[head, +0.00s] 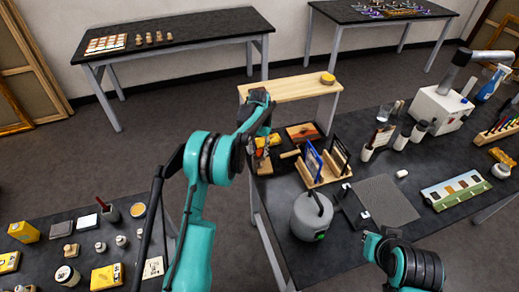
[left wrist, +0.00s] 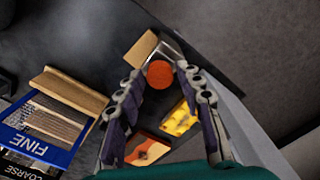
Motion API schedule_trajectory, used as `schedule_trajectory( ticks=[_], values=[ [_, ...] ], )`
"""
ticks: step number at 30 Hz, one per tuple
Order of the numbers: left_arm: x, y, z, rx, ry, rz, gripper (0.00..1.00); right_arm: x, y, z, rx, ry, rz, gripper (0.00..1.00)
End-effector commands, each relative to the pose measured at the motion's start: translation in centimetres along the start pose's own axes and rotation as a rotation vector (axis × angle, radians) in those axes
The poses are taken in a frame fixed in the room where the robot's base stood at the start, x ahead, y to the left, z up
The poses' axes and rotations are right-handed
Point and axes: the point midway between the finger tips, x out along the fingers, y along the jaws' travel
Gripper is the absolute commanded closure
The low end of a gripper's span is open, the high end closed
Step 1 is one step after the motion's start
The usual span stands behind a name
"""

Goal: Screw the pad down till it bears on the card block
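A round red-orange knob (left wrist: 160,75) sits at a pale metal frame (left wrist: 167,46), seemingly the clamp with the screw. In the left wrist view it lies between the fingertips of my left gripper (left wrist: 160,72), which is open, with a small gap seen on each side. A tan block (left wrist: 140,49) lies beside the frame; I cannot tell if it is the card block. The pad is hidden.
A wooden rack (head: 325,177) with blue and black sanding sheets stands close right of the left gripper. A yellow block (left wrist: 178,118) and an orange-brown piece (left wrist: 147,150) lie near the fingers. A grey canister (head: 311,216) and grey mat (head: 385,200) are nearer me.

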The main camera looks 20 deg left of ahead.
Motion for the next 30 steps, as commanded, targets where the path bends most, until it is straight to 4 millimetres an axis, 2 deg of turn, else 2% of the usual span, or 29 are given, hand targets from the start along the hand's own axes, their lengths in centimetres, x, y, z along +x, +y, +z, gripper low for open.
schedule_trajectory(
  ticks=[1, 3, 14, 30],
  values=[
    [0.0, 0.0, 0.0, 0.0, 0.0, 0.0, 0.84, 0.0, 0.0, 0.0, 0.0, 0.0, 0.0, 1.0],
    [0.0, 0.0, 0.0, 0.0, 0.0, 0.0, 1.0, 0.0, 0.0, 0.0, 0.0, 0.0, 0.0, 1.0],
    [0.0, 0.0, 0.0, 0.039, 0.0, 0.0, 1.0, 0.2, 0.0, 0.1, 0.0, 0.0, 0.0, 1.0],
    [0.1, 0.0, 0.0, 0.39, 0.0, 0.0, 1.0, 1.2, 0.0, 0.8, 0.0, 0.0, 0.0, 1.0]
  ],
)
